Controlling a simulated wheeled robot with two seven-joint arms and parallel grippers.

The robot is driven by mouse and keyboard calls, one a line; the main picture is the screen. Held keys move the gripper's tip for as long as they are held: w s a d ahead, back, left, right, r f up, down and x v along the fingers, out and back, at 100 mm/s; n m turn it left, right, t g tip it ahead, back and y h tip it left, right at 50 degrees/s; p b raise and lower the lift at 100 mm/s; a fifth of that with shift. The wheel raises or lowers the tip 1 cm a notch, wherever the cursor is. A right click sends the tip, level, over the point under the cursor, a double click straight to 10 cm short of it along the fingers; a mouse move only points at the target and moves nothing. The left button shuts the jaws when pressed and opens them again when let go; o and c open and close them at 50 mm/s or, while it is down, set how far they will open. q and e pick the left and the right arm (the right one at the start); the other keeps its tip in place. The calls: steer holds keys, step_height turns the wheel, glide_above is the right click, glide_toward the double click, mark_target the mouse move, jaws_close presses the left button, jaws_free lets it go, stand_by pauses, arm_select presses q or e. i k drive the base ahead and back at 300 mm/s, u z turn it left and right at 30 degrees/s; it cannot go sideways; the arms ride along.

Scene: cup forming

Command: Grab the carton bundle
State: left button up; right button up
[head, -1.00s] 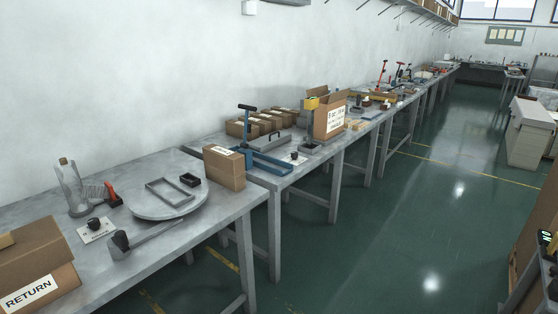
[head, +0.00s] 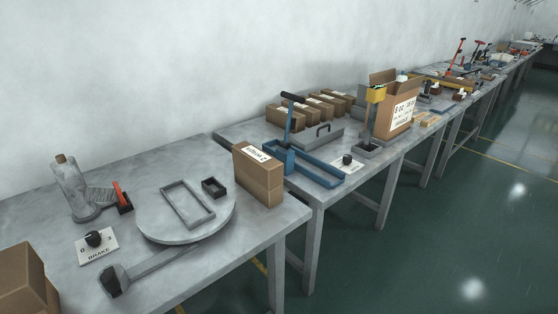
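A brown carton block (head: 258,182) with a white label on its top stands upright at the right end of the near table, beside the round plate. A seam runs across its side. Several smaller brown cartons (head: 310,110) with white labels sit in a row at the back of the second table. I cannot tell for certain which of these is the carton bundle. Neither of my grippers shows in the head view.
The near grey table (head: 130,165) holds a round plate (head: 153,224) with two dark frames, a brake dial (head: 95,241), a clear bottle-like piece (head: 75,190) and a lever (head: 150,266). A blue press (head: 300,160) and an open carton (head: 393,110) stand beyond. Green floor lies right.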

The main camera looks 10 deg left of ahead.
mark_target(259, 173)
steer(key=u, duration=0.45)
steer(key=i, duration=1.1)
steer(key=u, duration=0.7)
